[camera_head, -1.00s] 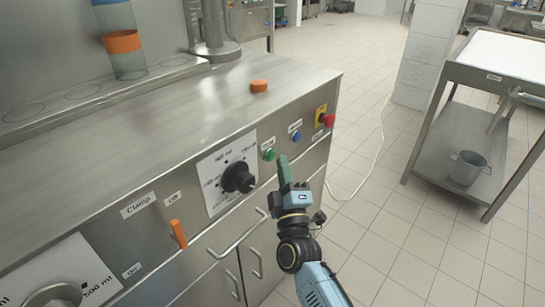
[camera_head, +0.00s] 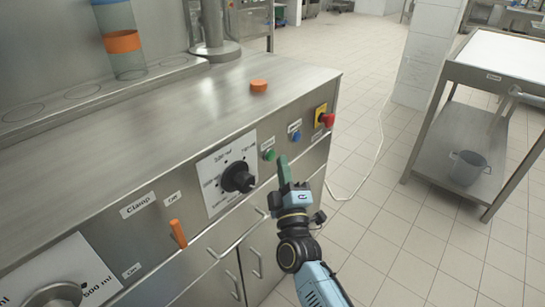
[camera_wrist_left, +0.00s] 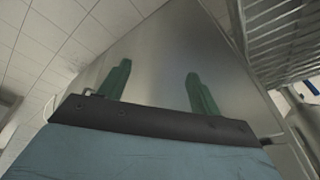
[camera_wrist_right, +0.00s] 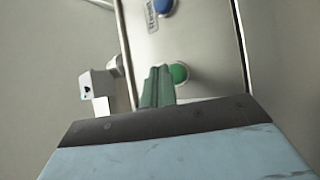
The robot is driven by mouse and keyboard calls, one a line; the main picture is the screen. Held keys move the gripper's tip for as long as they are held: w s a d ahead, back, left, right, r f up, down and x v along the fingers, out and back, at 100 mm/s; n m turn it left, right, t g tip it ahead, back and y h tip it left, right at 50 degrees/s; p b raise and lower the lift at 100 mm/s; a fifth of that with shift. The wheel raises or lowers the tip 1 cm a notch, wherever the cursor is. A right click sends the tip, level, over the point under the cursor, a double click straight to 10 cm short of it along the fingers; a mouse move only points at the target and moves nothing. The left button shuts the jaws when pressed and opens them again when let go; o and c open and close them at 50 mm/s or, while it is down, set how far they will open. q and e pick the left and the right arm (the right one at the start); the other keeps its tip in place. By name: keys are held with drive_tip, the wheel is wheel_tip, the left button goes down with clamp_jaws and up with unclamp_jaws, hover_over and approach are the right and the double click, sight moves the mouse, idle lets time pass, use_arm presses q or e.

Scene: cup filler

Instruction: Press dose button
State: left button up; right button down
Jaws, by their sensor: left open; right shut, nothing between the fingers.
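A green button (camera_head: 269,155) and a blue button (camera_head: 296,136) sit on the steel machine's front panel, each with a small label too small to read. My right gripper (camera_head: 283,163) is shut and empty, with its green fingertips close to the right of the green button in the head view. In the right wrist view, the green button (camera_wrist_right: 179,73) shows just right of the closed fingertips (camera_wrist_right: 158,75); I cannot tell whether they touch. The blue button (camera_wrist_right: 164,7) is at the top. My left gripper (camera_wrist_left: 159,88) is open and empty, seen only in its wrist view.
A black dial (camera_head: 238,178) is left of the green button, and a red emergency button (camera_head: 327,120) is to the right. An orange clamp lever (camera_head: 178,233) and door handles (camera_head: 238,236) stick out. A trolley (camera_head: 460,135) stands at the right, with clear floor between.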

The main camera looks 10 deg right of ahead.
drive_tip(key=shift+w+a, duration=0.1)
drive_tip(key=shift+w, duration=0.05)
idle(0.5)
drive_tip(key=shift+w+a, duration=0.2)
drive_tip(key=shift+w+a, duration=0.15)
drive_tip(key=shift+w, duration=0.1)
idle(0.6)
drive_tip(key=shift+s, duration=0.1)
drive_tip(key=shift+s+d+p, duration=0.45)
drive_tip(key=shift+s+p, duration=0.05)
drive_tip(key=shift+p, duration=0.3)
